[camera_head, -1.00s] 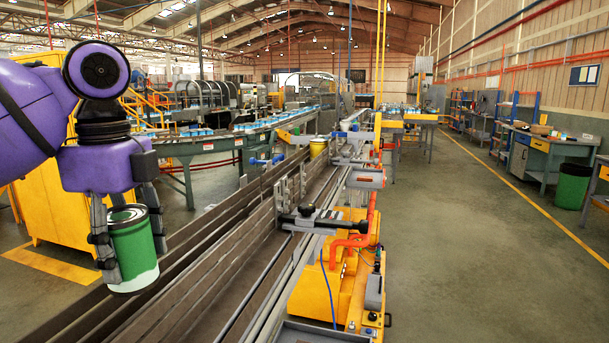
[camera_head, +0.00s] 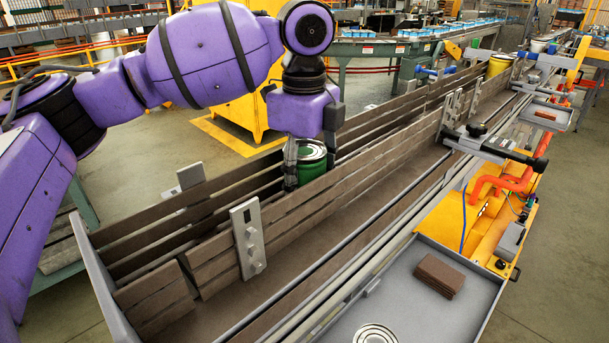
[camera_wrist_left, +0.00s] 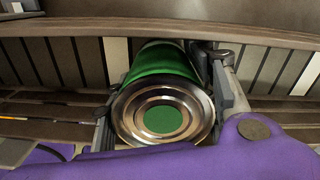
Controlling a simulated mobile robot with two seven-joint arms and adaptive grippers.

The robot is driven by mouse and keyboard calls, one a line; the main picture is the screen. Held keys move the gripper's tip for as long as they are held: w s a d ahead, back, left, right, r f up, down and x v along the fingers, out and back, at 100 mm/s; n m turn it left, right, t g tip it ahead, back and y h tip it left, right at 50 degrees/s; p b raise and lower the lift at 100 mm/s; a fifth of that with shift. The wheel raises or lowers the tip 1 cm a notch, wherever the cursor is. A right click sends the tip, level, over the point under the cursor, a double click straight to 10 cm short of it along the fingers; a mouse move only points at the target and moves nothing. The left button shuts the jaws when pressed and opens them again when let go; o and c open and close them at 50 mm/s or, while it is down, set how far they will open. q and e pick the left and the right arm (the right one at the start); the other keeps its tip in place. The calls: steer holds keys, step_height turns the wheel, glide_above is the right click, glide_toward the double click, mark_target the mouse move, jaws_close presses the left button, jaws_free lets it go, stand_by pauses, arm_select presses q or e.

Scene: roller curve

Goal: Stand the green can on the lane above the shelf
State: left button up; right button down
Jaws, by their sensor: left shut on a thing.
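The green can (camera_head: 312,153) has a silvery rim and stands roughly upright between the slatted rails of the conveyor. My left gripper (camera_head: 308,165) is shut on it from above, one finger on each side. The near slatted rail hides the can's lower part, so I cannot tell whether it touches the lane. In the left wrist view the can (camera_wrist_left: 160,110) shows its metal top with a green centre between the fingers. The lane (camera_head: 310,222) runs diagonally away to the upper right. My right gripper is not in view.
A grey tray (camera_head: 440,318) on the near side holds brown blocks (camera_head: 440,275) and a can with a silvery top (camera_head: 375,334). A yellow can (camera_head: 499,65) stands farther along the conveyor. A black-handled clamp (camera_head: 495,147) reaches over the lane. Grey brackets (camera_head: 247,238) stand on the rail.

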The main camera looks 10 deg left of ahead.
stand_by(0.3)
arm_select(q)
steer(key=o, duration=1.3)
steer(key=shift+f, duration=0.1)
steer(key=shift+c, duration=0.2)
step_height(320, 180, up, 12)
steer(key=shift+r, duration=0.15)
